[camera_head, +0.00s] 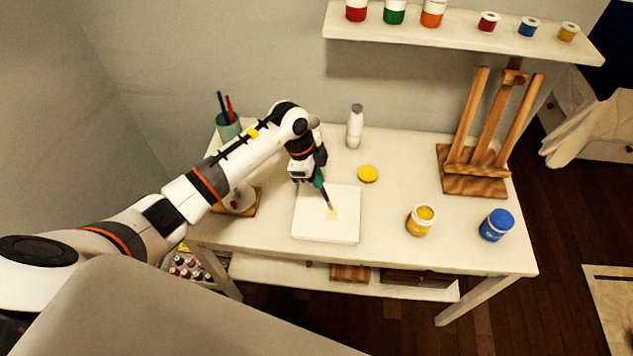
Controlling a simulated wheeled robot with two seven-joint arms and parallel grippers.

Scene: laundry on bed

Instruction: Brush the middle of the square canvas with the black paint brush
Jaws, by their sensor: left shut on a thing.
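The square white canvas (311,228) lies flat on the white table. A small pale yellow mark (337,213) shows near its middle. My left gripper (313,176) is above the far edge of the canvas, shut on a paint brush (325,194). The brush looks dark with a teal-green part near the gripper, and it slants down to the right. Its tip is at the yellow mark; whether it touches cannot be told for sure. My right gripper is not in view.
An open yellow paint jar (420,221) and a closed blue jar (496,225) stand right of the canvas. A yellow lid (368,174), a white bottle (354,127), a wooden easel (474,181) and a green cup (228,129) with brushes are also on the table (400,262). A shelf (450,34) holds paints.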

